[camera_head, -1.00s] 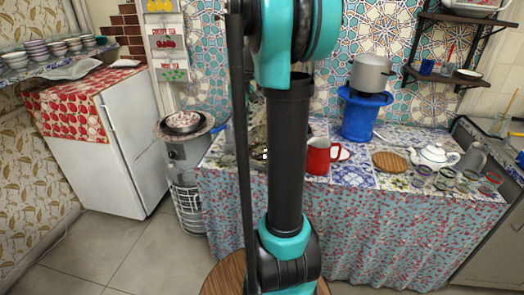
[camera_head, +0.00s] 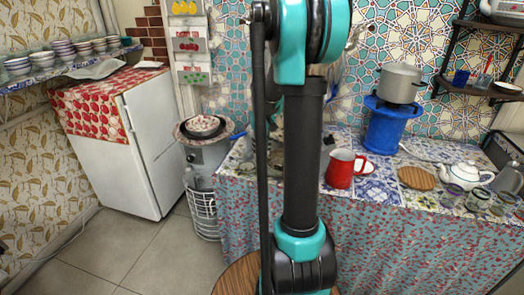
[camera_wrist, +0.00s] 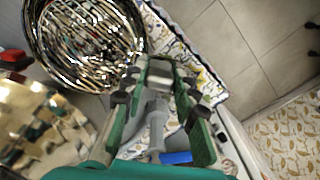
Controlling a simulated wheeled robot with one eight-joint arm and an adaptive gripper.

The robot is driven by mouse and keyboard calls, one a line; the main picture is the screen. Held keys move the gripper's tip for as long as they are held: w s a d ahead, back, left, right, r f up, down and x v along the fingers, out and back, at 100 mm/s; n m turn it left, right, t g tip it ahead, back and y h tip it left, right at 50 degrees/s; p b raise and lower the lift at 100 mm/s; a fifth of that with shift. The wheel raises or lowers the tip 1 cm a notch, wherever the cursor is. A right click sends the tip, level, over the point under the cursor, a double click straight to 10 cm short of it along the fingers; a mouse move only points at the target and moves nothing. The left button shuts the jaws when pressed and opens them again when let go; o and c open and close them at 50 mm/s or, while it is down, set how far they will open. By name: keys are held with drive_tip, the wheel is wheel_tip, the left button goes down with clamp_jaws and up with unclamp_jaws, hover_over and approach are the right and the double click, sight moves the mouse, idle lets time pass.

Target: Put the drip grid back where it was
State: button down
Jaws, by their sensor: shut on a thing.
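In the wrist view, my gripper (camera_wrist: 160,72) has its green fingers closing toward a small pale grey metal piece (camera_wrist: 161,78) at their tips. Only a little of this piece shows, so I cannot make out its full shape; it may be the drip grid. A shiny round metal piece (camera_wrist: 60,30) with ribbed, reflective bands is up and left of the fingers, apart from them. A gold faceted metal body (camera_wrist: 38,128), likely the samovar, is at the lower left. In the head view, my arm hides the gripper and most of the samovar area.
In the head view, a red jug (camera_head: 341,170), a round wooden board (camera_head: 416,178) and a white teapot (camera_head: 466,174) stand right of my arm. A grey pot (camera_head: 400,84) sits on a blue stand (camera_head: 385,128).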

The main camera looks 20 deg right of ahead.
drive_tip(key=shift+f, duration=0.3)
drive_tip(key=shift+f, duration=0.35)
drive_tip(key=c, duration=1.2)
unclamp_jaws()
wheel_tip(320, 180, up, 13)
drive_tip(key=s+a+f+t, duration=0.1)
drive_tip(key=s+a+f, duration=0.2)
drive_tip(key=s+f, duration=0.2)
drive_tip(key=s+a+f+t, duration=0.1)
drive_tip(key=s+a+f, duration=0.1)
drive_tip(key=s+f, duration=0.4)
drive_tip(key=s+a+f+t, duration=0.2)
drive_tip(key=s+f, duration=0.4)
drive_tip(key=s, duration=0.5)
drive_tip(key=shift+s+a+f, duration=0.15)
drive_tip(key=shift+s+a, duration=0.05)
drive_tip(key=shift+a, duration=0.25)
drive_tip(key=shift+s+a+f, duration=0.1)
drive_tip(key=shift+s+a, duration=0.1)
drive_tip(key=shift+a, duration=0.2)
